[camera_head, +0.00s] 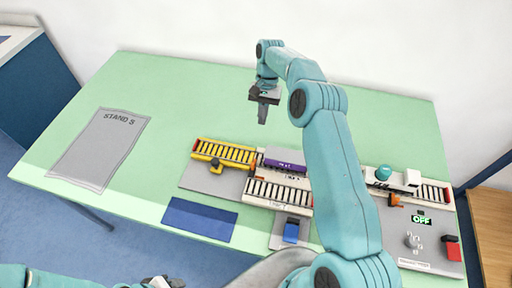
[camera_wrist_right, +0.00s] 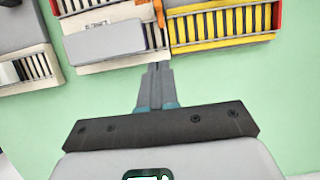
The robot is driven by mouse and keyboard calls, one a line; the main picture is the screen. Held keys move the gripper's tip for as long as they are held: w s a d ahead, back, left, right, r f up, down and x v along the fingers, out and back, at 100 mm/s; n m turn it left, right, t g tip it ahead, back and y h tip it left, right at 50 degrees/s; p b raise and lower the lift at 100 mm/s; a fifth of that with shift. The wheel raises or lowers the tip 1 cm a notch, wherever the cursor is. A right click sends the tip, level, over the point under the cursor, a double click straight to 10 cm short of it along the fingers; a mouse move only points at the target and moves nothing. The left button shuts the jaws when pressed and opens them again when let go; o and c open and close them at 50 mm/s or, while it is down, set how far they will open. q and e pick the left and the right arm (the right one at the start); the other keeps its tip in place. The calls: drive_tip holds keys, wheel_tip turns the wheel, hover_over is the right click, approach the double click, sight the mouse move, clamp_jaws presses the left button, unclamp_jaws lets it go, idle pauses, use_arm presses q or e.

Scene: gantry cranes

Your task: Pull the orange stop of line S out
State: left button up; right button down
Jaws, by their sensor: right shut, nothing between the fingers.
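In the right wrist view an orange piece (camera_wrist_right: 159,12) stands at the joint between the yellow roller conveyor (camera_wrist_right: 222,27) and a pale roller section; I cannot tell whether it is the stop of line S. My right gripper (camera_wrist_right: 158,66) is shut and empty, its tips apart from the orange piece. In the head view that gripper (camera_head: 263,116) hangs above the table behind the yellow conveyor (camera_head: 224,153). Another orange piece (camera_head: 395,200) lies beside the right-hand conveyor. My left gripper (camera_head: 162,282) is partly cut off at the bottom edge.
A purple-fronted box (camera_head: 284,159) sits by the middle conveyor (camera_head: 277,192); a blue block (camera_head: 291,232) stands in front. At right are an OFF display (camera_head: 421,219) and a red switch (camera_head: 452,248). A blue mat (camera_head: 200,219) and grey STAND S mat (camera_head: 98,148) lie left. My right arm hides some of the line.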

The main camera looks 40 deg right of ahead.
drive_tip(key=b, duration=0.8)
approach(255, 165)
drive_tip(key=w+f, duration=0.1)
drive_tip(key=d+f, duration=0.1)
drive_tip(key=f, duration=0.1)
drive_tip(key=w+d+f, duration=0.1)
drive_tip(key=f, duration=0.1)
drive_tip(key=shift+w+d+f, duration=0.1)
drive_tip(key=shift+w+d, duration=0.15)
drive_tip(key=shift+w, duration=0.05)
drive_tip(key=shift+s+a+f+b, duration=0.1)
drive_tip(key=shift+s+a+b, duration=0.2)
drive_tip(key=shift+s+a, duration=1.25)
drive_tip(key=shift+a, duration=0.15)
use_arm(q)
wheel_tip(255, 165, down, 9)
drive_tip(key=shift+d, duration=0.1)
use_arm(e)
drive_tip(key=shift+w, duration=0.1)
